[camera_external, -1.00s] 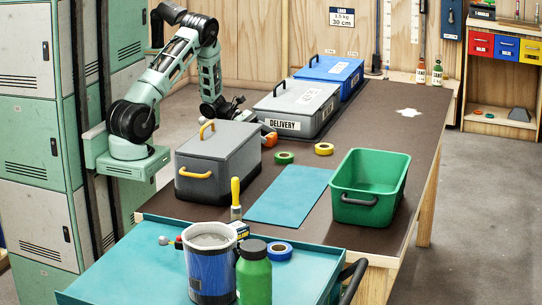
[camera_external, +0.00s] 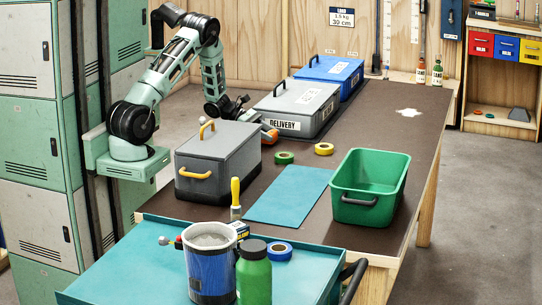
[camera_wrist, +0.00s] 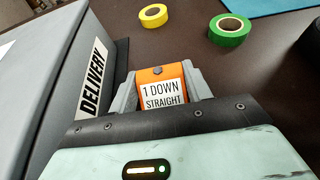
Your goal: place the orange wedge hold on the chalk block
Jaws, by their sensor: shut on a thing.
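The orange wedge hold (camera_wrist: 153,74) is between the two grey fingers of my gripper (camera_wrist: 160,88) in the wrist view. It carries a white label reading "1 DOWN STRAIGHT". My gripper is shut on it. In the external view the orange hold (camera_external: 271,137) shows as a small patch beside the front of the grey DELIVERY box. Most of my gripper is hidden there behind the grey bin with yellow handles. I cannot clearly make out a chalk block in either view.
The DELIVERY box (camera_wrist: 62,70) stands close left of my gripper. A yellow tape roll (camera_wrist: 153,15) and green tape roll (camera_wrist: 229,29) lie beyond. The grey bin (camera_external: 218,160), green crate (camera_external: 340,212) and blue mat (camera_external: 285,200) are on the dark table. The table's right rear is mostly clear.

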